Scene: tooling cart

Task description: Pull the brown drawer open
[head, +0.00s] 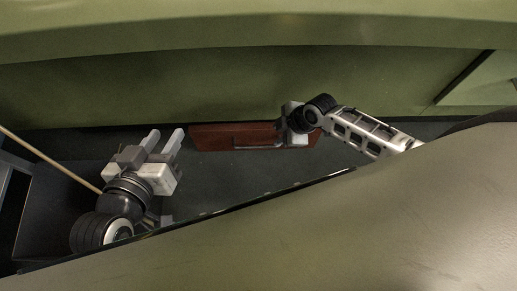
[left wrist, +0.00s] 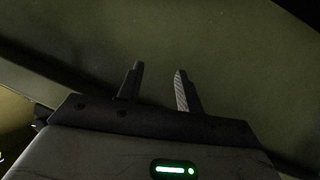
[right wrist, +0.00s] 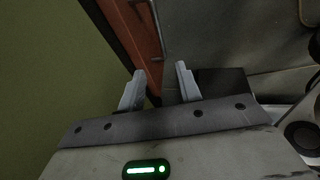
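The brown drawer (head: 215,137) shows in the head view as a reddish-brown front with a thin bar handle (head: 258,147). Its right end is partly hidden by my right gripper (head: 290,128). In the right wrist view the drawer (right wrist: 138,32) runs past the fingertips, with the dark handle (right wrist: 155,22) along it. The right fingers (right wrist: 160,72) are apart there, with the brown front beyond and between them. I cannot tell whether they touch it. My left gripper (head: 168,142) is open and empty, left of the drawer; its fingers (left wrist: 158,70) also stand apart in the left wrist view.
A green panel (head: 180,85) stretches above the drawer. A large green surface (head: 380,230) fills the lower right and hides what lies beneath. A thin tan rod (head: 50,160) and a grey frame (head: 12,195) are at the left. Dark floor (head: 225,175) lies between the grippers.

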